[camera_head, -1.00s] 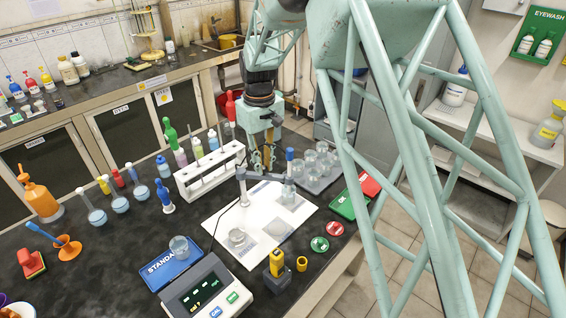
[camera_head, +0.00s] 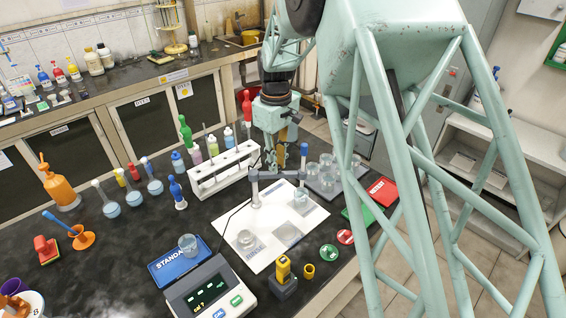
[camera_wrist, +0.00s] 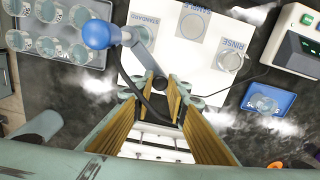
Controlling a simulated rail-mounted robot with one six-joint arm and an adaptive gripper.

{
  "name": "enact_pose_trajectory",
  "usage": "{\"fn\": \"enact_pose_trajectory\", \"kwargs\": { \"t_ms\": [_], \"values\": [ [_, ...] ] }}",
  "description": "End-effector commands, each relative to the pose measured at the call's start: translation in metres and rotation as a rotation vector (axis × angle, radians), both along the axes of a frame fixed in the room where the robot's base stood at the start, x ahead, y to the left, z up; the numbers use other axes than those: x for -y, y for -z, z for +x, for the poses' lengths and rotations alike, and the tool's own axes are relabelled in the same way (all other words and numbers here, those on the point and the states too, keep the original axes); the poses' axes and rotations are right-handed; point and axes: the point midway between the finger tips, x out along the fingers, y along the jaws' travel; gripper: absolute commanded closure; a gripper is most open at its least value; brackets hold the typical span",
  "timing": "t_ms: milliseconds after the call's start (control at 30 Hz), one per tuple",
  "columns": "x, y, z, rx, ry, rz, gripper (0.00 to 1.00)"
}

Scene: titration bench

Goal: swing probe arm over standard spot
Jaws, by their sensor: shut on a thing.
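The probe arm (camera_head: 272,175) is a grey jointed link on an upright post at the back edge of the white mat (camera_head: 262,262). Its blue-topped probe (camera_head: 304,150) hangs at the right end, and the blue knob shows in the wrist view (camera_wrist: 101,34). My gripper (camera_wrist: 162,98) is shut on the probe arm, though the grip is partly hidden. In the head view the probe lines up with a glass beaker (camera_head: 301,197) at the mat's right; its height above it cannot be told. The standard spot (camera_wrist: 148,22) is printed beside the knob in the wrist view.
The sample square (camera_head: 288,234) is bare. A beaker (camera_head: 246,238) stands on the rinse spot. A meter (camera_head: 208,293) and a blue standard pad (camera_head: 165,268) with a beaker are at left. A white rack (camera_head: 225,170) and a beaker tray (camera_head: 330,185) stand near my gripper.

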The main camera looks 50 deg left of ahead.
Motion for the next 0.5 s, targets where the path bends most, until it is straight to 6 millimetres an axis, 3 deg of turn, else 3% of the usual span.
{"fn": "enact_pose_trajectory", "kwargs": {
  "t_ms": [267,300,433,500],
  "values": [
    [-0.0023,-0.0026,0.0017,0.004,-0.001,0.006,1.00],
    [-0.0024,-0.0026,0.0017,0.004,-0.001,0.007,0.85],
    [-0.0020,-0.0023,0.0014,0.003,0.000,0.006,0.73],
    [-0.0017,-0.0019,0.0013,0.002,0.000,0.004,0.72]
  ]
}}
